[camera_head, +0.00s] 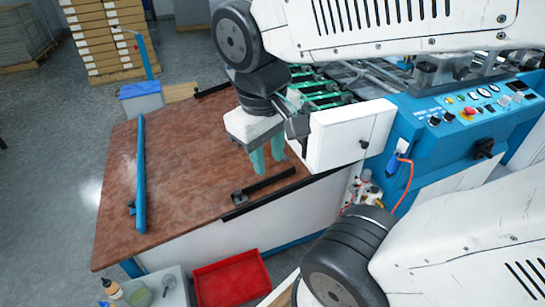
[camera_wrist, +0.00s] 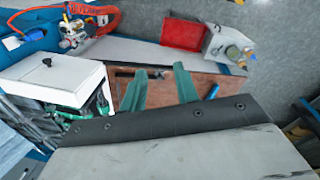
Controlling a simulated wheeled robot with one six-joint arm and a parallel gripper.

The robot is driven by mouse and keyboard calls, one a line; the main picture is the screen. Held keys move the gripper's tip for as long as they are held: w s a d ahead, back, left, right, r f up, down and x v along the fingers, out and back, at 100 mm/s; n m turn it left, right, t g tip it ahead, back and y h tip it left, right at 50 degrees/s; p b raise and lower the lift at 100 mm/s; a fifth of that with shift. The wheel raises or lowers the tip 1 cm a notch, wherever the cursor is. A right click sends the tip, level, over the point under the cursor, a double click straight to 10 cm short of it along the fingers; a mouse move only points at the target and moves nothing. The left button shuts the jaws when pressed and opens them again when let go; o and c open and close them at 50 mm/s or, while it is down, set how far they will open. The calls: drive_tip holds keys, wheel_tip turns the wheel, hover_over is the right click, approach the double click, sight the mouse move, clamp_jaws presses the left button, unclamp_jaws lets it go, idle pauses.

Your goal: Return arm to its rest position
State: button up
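My gripper (camera_head: 267,158) hangs over the right part of the brown table (camera_head: 175,190) in the head view, its two green fingers pointing down. The fingers stand apart with a gap between them and nothing visible in it. In the wrist view my gripper (camera_wrist: 161,90) shows its two green fingers apart, with the brown table (camera_wrist: 206,82) behind them. My arm reaches in from the right above the blue and white machine (camera_head: 440,130). The height of the fingertips above the table is hard to tell.
A white box-shaped housing (camera_head: 345,135) stands close right of my gripper. A blue bar (camera_head: 140,175) lies along the table's left side. A red tray (camera_head: 230,280) sits below the table's front edge. Stacked boxes (camera_head: 105,40) stand at the back left. The table's middle is clear.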

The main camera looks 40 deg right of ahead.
drive_tip(key=shift+s+a+r+t+y, duration=0.2)
drive_tip(key=shift+s+a+y, duration=0.15)
drive_tip(key=shift+s, duration=0.2)
drive_tip(key=shift+s+a+r+t+y, duration=0.2)
drive_tip(key=shift+s+y, duration=0.15)
drive_tip(key=shift+s, duration=0.2)
idle(0.5)
